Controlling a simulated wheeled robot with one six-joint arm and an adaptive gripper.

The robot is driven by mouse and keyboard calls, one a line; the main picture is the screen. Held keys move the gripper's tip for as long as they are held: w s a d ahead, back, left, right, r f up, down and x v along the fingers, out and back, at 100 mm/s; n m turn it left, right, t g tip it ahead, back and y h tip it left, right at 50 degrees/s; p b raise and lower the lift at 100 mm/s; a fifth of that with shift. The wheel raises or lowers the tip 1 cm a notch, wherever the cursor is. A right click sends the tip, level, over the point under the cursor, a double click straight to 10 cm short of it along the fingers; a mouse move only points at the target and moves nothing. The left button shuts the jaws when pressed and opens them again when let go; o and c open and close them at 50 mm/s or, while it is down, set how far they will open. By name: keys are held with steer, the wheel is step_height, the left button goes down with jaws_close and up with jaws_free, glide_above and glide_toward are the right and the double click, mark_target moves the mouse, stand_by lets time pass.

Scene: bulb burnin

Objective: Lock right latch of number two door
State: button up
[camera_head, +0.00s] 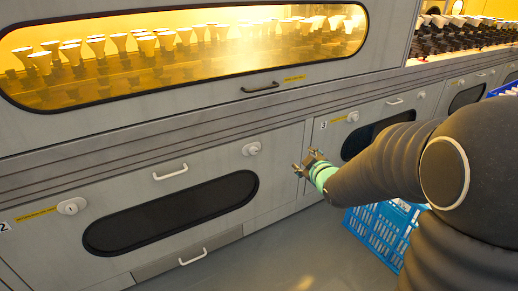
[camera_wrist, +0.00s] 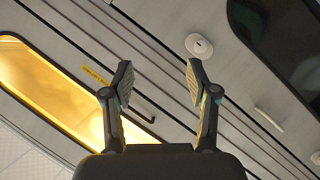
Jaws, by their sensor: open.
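The number two door (camera_head: 120,185) is the lower grey panel at left, with a "2" label at its left end. Its right latch (camera_head: 252,148) is a round white knob near the door's upper right corner. It also shows in the wrist view (camera_wrist: 199,45), beyond my right finger's tip. The door's left latch (camera_head: 72,206) is a similar knob. My gripper (camera_head: 304,162) is open and empty, right of the right latch and apart from it. Both fingers show in the wrist view (camera_wrist: 159,78). The latch's exact turn is too small to tell.
A white handle (camera_head: 170,172) and a dark window (camera_head: 175,213) are on the door. Above is a glowing yellow window (camera_head: 190,60) with a dark handle (camera_head: 261,88). Door three (camera_head: 325,135) is to the right. A blue crate (camera_head: 378,232) stands on the floor; floor at left is clear.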

mark_target(255, 152)
steer(key=w+a+f+n+t+y+b, duration=0.1)
steer(key=w+a+f+n+y, duration=0.3)
steer(key=a+f+n+y, duration=0.35)
steer(key=shift+m+h, duration=0.55)
steer(key=shift+m, duration=0.4)
steer(key=x, duration=0.9)
steer(key=f+p+x, duration=0.1)
steer(key=x, duration=0.3)
steer(key=shift+w+a, duration=0.1)
steer(key=shift+a, duration=0.35)
jaws_close()
